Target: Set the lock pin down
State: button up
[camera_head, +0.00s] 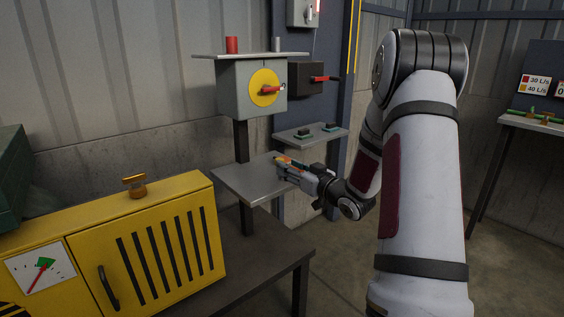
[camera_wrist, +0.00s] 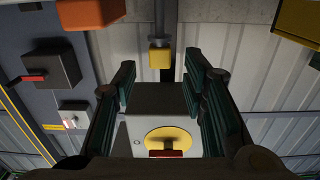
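My gripper (camera_head: 283,164) is low over the right part of the grey shelf (camera_head: 237,187), pointing towards the wall. In the wrist view the dark green finger pads of my gripper (camera_wrist: 161,85) stand wide apart, with nothing clamped between them. A small yellow block on a grey rod (camera_wrist: 160,56) shows between and beyond the fingertips, clear of both. It may be the lock pin, but I cannot be sure. Small orange and yellow patches show at the fingers in the head view, too small to make out.
A grey box (camera_head: 234,103) with a yellow disc and red handle (camera_head: 272,90) hangs above the shelf. A black box with a red lever (camera_head: 305,78) is to its right. A smaller shelf (camera_head: 312,140) carries dark pieces. A yellow cabinet (camera_head: 130,235) stands at front left.

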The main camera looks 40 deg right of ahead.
jog(key=s, duration=0.7)
jog(key=s+a+r+g+h, duration=0.3)
jog(key=a+r+g+h, duration=0.15)
jog(key=a+g, duration=0.4)
jog(key=s+a+g+y, duration=0.1)
jog(key=s+a+g, duration=0.2)
jog(key=s+a, duration=0.4)
jog(key=s+a+g+y, duration=0.1)
jog(key=s+a+g, duration=0.2)
jog(key=s+a, duration=0.4)
jog(key=s+a+r+g+y, duration=0.1)
jog(key=s+a, duration=0.6)
jog(key=s, duration=1.1)
jog(key=shift+s+a+g+y+p, duration=0.15)
jog(key=shift+a+g+y+p, duration=0.35)
jog(key=shift+g, duration=0.45)
jog(key=shift+d, duration=0.15)
notch_tip(320, 180, up, 23)
jog(key=t+p, duration=0.3)
jog(key=p, duration=1.8)
jog(key=shift+t, duration=0.3)
